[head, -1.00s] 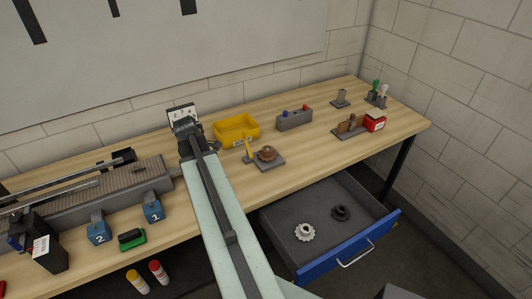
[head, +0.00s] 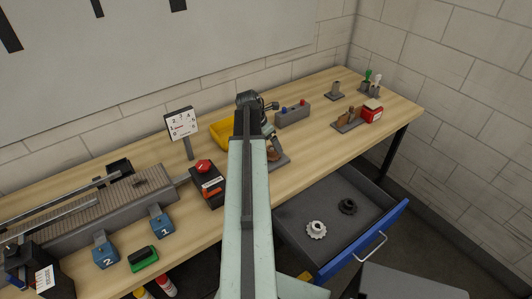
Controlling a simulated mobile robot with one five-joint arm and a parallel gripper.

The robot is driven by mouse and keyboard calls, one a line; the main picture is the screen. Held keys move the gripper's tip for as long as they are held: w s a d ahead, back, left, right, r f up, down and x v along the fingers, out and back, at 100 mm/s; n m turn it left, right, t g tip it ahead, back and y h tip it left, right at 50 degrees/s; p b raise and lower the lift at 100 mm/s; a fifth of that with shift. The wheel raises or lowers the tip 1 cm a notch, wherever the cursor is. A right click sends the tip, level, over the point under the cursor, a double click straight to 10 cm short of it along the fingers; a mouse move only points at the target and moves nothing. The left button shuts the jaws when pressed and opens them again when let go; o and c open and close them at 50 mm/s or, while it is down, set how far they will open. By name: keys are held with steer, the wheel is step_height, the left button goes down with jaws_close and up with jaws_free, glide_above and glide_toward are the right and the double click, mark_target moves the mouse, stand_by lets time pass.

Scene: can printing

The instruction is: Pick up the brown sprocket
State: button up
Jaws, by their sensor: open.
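The brown sprocket (head: 273,154) lies on a dark grey square plate (head: 281,162) on the wooden bench. My arm hides its left part. My gripper (head: 270,133) is at the far end of the arm, above and just behind the sprocket in the picture. It is open, with nothing seen between its fingers. The fingertips are small and partly hidden, so I cannot tell how close they are to the sprocket.
A yellow bin (head: 224,135) and a grey block with blue and red knobs (head: 292,116) stand behind. A red-button box (head: 207,184) is left of my arm. The open blue drawer (head: 362,240) holds a white sprocket (head: 316,230) and a black sprocket (head: 348,206).

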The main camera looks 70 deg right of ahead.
mark_target(272, 148)
steer(key=shift+w+d+f+b, duration=0.1)
steer(key=shift+d+f+b, duration=0.1)
steer(key=shift+f+b, duration=0.35)
steer(key=shift+w+d+f+b, duration=0.15)
steer(key=shift+f+b, duration=0.15)
steer(key=shift+f, duration=0.35)
steer(key=b+x, duration=0.5)
steer(key=shift+w+f, duration=0.25)
steer(key=shift+w, duration=0.05)
steer(key=shift+d+r, duration=0.1)
steer(key=shift+r, duration=0.1)
steer(key=c, duration=1.6)
steer(key=shift+o, duration=0.2)
steer(key=shift+r+p, duration=0.1)
steer(key=shift+p, duration=0.2)
step_height(272, 148, up, 14)
steer(key=p, duration=1.3)
steer(key=shift+p, duration=0.35)
